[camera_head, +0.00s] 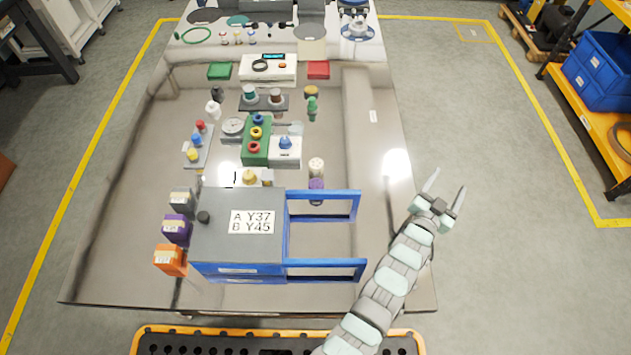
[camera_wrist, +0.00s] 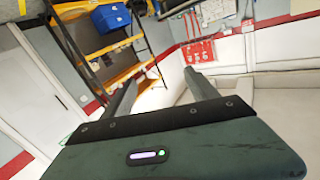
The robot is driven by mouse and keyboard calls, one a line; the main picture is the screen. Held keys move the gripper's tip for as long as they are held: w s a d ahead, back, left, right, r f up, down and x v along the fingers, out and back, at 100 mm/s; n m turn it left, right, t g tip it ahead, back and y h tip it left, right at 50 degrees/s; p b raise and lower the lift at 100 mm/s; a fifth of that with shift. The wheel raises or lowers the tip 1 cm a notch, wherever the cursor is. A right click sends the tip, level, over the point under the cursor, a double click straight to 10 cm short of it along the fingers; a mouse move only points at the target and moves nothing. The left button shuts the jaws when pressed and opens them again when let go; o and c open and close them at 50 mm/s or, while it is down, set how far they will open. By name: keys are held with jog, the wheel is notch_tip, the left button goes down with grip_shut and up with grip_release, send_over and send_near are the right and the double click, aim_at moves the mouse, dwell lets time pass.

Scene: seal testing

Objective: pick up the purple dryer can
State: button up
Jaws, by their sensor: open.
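A small purple can (camera_head: 316,184) stands on the steel table in the head view. It is just behind the upper blue bar that juts right from the grey-topped blue box, and this bar hides part of it. A pale-topped can (camera_head: 316,165) stands right behind it. My gripper (camera_head: 447,188) is open and empty, off to the right of the purple can and beyond the table's right edge. Its two fingers also show apart in the wrist view (camera_wrist: 160,88), where the purple can is not in view.
The blue box (camera_head: 258,198) with a label and blue bars (camera_head: 326,264) fills the table's front middle. Purple (camera_head: 177,230) and orange (camera_head: 170,260) boxes stand left of it. A green block (camera_head: 256,152) with rings and a white device (camera_head: 285,154) stand behind. The table's right strip is clear.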

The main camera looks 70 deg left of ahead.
jog(key=s+a+f+g+h+p, duration=0.1)
jog(key=s+a+g, duration=0.1)
jog(key=a, duration=0.3)
jog(key=s+a+f+g+h+p, duration=0.1)
jog(key=s+a+g, duration=0.1)
jog(key=a, duration=0.4)
jog(key=s+a+f+g+p, duration=0.1)
jog(key=s+a+g, duration=0.2)
jog(key=a+g, duration=0.1)
jog(key=shift+s+a+f+n+h+p, duration=0.1)
jog(key=shift+a+f+n+h+p, duration=0.3)
jog(key=shift+a, duration=0.3)
jog(key=s+a+r+g+h+p, duration=0.1)
jog(key=s+a+g+h+p, duration=0.2)
jog(key=s, duration=0.6)
notch_tip(320, 180, up, 4)
jog(key=g+h, duration=0.3)
jog(key=g, duration=0.1)
send_over(317, 184)
jog(key=shift+s+a, duration=0.1)
jog(key=shift+f+b, duration=0.45)
jog(key=shift+f, duration=4.6)
jog(key=shift+c, duration=0.3)
grip_shut()
